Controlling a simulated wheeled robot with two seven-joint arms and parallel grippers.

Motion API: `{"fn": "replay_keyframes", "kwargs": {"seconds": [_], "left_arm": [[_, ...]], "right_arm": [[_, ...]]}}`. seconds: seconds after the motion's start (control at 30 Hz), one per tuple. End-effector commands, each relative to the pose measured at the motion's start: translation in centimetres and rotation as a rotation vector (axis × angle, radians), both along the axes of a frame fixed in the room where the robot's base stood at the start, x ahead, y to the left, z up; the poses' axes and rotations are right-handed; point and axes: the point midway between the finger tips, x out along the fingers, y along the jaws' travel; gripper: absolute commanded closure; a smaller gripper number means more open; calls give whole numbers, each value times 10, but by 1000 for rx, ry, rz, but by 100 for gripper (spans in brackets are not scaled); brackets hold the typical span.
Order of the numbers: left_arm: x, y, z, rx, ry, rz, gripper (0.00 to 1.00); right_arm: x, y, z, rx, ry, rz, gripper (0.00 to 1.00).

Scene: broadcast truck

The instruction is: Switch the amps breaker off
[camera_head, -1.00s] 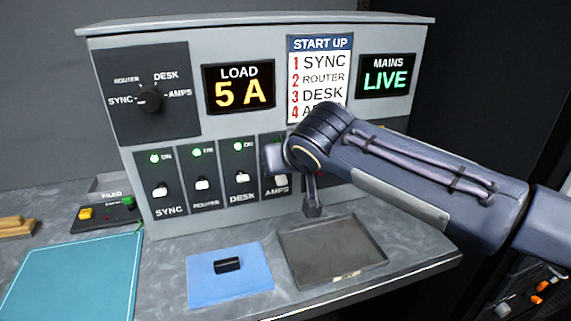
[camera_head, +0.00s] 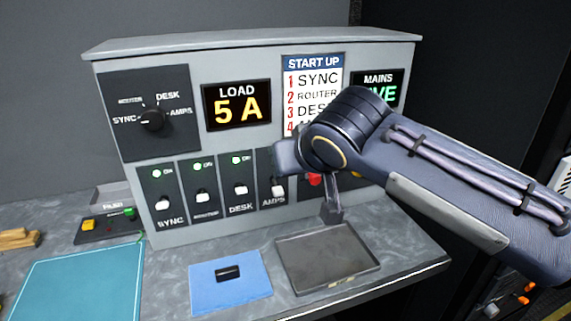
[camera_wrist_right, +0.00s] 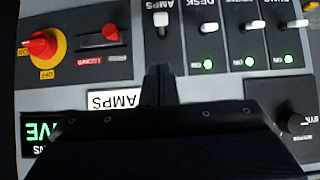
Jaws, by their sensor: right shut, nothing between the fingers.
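The AMPS breaker (camera_head: 278,192) is the rightmost of the row of toggle switches. Its white knob sits close to its label, lower than the other knobs, so its lever is tipped down. It also shows in the wrist view (camera_wrist_right: 162,20), which is upside down. My right gripper (camera_head: 284,158) is shut and empty in front of the panel, above the AMPS knob. In the wrist view its fingertips (camera_wrist_right: 158,70) point at the lever, seemingly apart from it. The AMPS lamp is hidden behind the gripper. My left gripper is out of view.
The SYNC (camera_head: 162,204), ROUTER (camera_head: 202,197) and DESK (camera_head: 240,190) breakers are up with green lamps. The load display (camera_head: 237,107) reads 5 A. A red switch (camera_wrist_right: 110,32) and red-yellow rotary knob (camera_wrist_right: 42,45) sit beside AMPS. A grey tray (camera_head: 290,277) lies below.

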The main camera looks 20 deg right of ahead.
Motion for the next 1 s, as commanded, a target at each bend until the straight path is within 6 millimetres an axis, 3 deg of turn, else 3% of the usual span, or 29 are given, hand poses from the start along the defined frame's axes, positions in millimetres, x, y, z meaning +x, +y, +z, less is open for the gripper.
{"fn": "replay_keyframes", "kwargs": {"seconds": [0.1, 0.27, 0.8, 0.93, 1.0], "left_arm": [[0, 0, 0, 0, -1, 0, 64], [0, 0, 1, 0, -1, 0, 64], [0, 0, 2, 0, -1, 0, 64], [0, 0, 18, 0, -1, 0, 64], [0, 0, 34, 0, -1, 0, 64]], "right_arm": [[-19, 0, 10, 1, -3, 1, 100], [-32, -1, 15, 0, 0, 1, 100], [-35, -2, 16, -1, 3, 1, 100], [-52, -21, 3, 4, 66, -4, 100], [-74, -39, -17, 23, 139, -5, 100]]}}
